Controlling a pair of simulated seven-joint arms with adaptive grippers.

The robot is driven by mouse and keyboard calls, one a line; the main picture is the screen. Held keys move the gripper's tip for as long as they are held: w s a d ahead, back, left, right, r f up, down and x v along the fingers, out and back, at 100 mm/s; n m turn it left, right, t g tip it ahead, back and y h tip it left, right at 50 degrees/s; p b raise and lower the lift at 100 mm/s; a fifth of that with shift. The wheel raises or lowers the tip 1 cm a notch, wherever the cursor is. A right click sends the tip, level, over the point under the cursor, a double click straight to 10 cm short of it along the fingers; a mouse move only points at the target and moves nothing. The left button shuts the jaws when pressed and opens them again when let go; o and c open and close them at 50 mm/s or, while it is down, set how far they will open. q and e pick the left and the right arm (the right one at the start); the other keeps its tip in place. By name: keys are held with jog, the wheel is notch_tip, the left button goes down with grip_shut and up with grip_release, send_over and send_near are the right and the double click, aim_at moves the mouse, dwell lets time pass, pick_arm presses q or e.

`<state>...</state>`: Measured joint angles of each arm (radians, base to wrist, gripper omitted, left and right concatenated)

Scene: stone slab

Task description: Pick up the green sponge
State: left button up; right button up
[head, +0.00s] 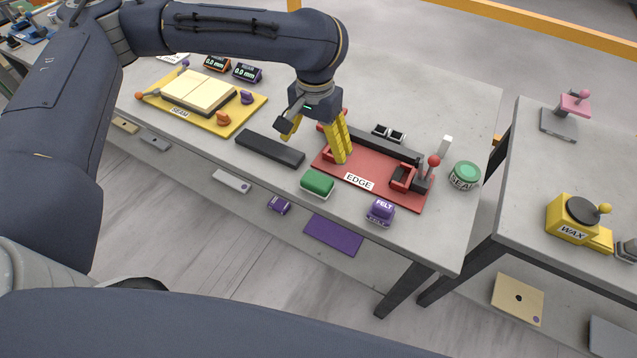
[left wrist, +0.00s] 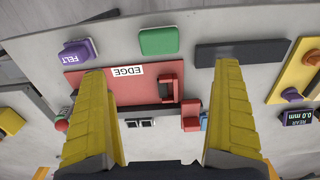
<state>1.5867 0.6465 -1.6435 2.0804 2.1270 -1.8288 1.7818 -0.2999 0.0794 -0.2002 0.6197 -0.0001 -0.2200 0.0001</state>
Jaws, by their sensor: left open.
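The green sponge (head: 317,182) lies on the grey slab near its front edge, just in front of the red board marked EDGE (head: 352,190). It also shows in the left wrist view (left wrist: 159,41), at the top centre, with its green top clear. My left gripper (head: 313,142) has yellow fingers and hangs over the left part of the red board, behind the sponge. In the left wrist view its fingers (left wrist: 168,70) are wide apart with nothing between them, and the sponge lies beyond the tips. My right gripper is not in view.
A purple FELT block (head: 380,210) sits right of the sponge. A dark bar (head: 270,148) lies to its left. A red-knobbed clamp (head: 422,175) and a green-lidded SEAL tin (head: 465,175) stand further right. A yellow SEAM board (head: 240,117) is at left.

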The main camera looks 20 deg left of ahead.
aim_at(317, 180)
pick_arm(q)
jog(key=shift+w+d+f, duration=0.1)
jog(key=shift+f, duration=7.25)
jog(key=shift+c, duration=0.5)
jog(key=c, duration=1)
